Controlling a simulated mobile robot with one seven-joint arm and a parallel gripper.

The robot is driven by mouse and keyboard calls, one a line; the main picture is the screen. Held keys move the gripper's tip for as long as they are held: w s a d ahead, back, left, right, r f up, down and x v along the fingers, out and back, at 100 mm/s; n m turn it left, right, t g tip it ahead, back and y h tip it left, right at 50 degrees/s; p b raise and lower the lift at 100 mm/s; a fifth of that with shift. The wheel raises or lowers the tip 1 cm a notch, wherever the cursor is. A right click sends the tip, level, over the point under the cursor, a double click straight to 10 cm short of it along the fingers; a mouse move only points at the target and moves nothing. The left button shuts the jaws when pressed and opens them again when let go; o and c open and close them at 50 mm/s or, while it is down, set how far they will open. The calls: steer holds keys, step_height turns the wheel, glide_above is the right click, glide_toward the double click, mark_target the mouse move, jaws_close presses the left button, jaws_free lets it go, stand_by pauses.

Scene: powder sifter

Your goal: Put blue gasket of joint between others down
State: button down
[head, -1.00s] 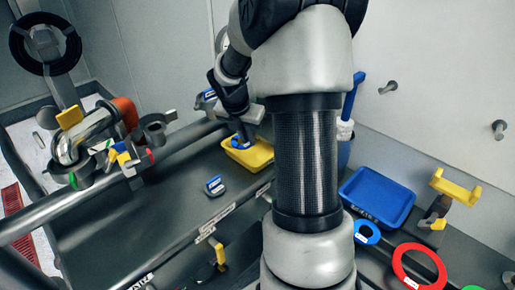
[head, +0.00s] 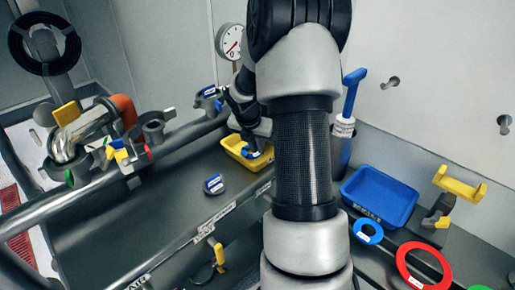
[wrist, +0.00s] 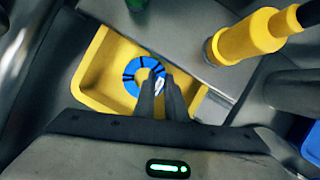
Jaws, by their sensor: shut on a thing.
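The blue gasket (head: 252,153) is a flat ring with dark marks and a white tag. My gripper (wrist: 158,82) is shut on the ring's right side in the wrist view, where the gasket (wrist: 131,77) shows clearly. The gasket is over or in the yellow tray (wrist: 92,82); I cannot tell whether it touches the tray floor. In the head view the yellow tray (head: 234,148) is left of my arm, and my gripper (head: 257,146) is partly hidden. Another blue ring (head: 367,238) and a red ring (head: 405,262) lie at the lower right.
A blue tray (head: 392,187) stands right of my arm. A small grey piece with a blue label (head: 214,186) lies on the dark surface. A pipe joint with clamps (head: 90,130) is at left. A yellow bracket (head: 460,185) stands at right. A yellow-capped fitting (wrist: 240,38) is near the tray.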

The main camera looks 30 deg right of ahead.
steer(key=shift+f, duration=0.1)
steer(key=c, duration=2.2)
jaws_free()
steer(key=shift+f, duration=0.1)
steer(key=o, duration=0.4)
steer(key=shift+r, duration=0.45)
steer(key=p+v, duration=0.2)
steer(key=v, duration=0.9)
steer(key=shift+a+r+p, duration=0.2)
steer(key=shift+a+p, duration=0.05)
steer(key=shift+p, duration=0.05)
steer(key=shift+s, duration=0.15)
